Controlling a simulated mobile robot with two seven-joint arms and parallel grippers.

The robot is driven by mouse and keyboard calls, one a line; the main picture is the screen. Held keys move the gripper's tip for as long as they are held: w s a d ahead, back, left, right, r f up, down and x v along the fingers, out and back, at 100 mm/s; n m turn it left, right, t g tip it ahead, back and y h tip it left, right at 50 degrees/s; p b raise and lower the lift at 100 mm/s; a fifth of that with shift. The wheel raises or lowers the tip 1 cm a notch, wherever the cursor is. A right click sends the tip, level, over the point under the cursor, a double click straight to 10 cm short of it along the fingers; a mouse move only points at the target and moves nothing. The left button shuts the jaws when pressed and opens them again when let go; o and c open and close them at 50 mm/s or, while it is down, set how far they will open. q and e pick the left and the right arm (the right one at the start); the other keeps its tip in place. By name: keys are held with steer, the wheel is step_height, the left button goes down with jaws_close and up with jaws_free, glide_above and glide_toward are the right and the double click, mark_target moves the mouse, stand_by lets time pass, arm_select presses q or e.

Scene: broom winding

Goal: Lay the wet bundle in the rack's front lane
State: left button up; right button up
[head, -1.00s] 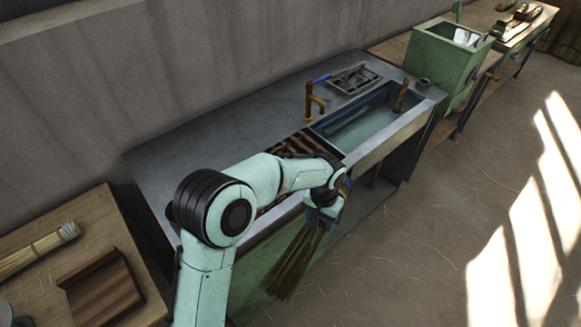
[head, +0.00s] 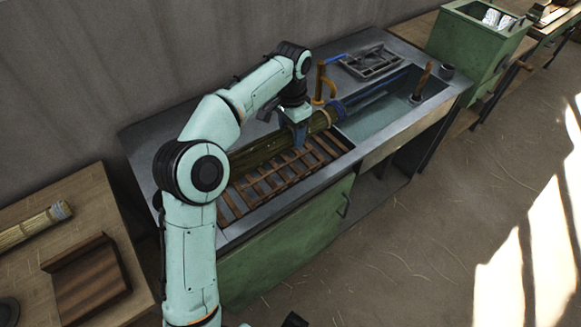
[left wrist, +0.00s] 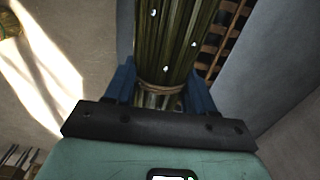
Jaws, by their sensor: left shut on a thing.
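The wet bundle (head: 255,154) is a long sheaf of green-brown stalks, held level along the back side of the slatted wooden rack (head: 285,176). Its tied end points right, towards the basin. My left gripper (head: 297,135) comes down from above and is shut on the bundle near that end. In the left wrist view the blue fingers (left wrist: 160,95) sit on both sides of the bundle (left wrist: 165,45), by a tan binding; pale spots dot the stalks. The rack's front slats are bare. I cannot tell whether the bundle touches the rack. My right gripper is not in view.
A wooden table (head: 95,200) stands at left. A green bin (head: 465,45) stands at far right.

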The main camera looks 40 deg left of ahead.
arm_select(q)
step_height(320, 180, down, 13)
steer(key=shift+r+b, duration=0.1)
steer(key=shift+b, duration=1)
steer(key=o, duration=1.2)
step_height(320, 180, up, 12)
steer(key=shift+r+p, duration=0.1)
steer(key=shift+p, duration=1.1)
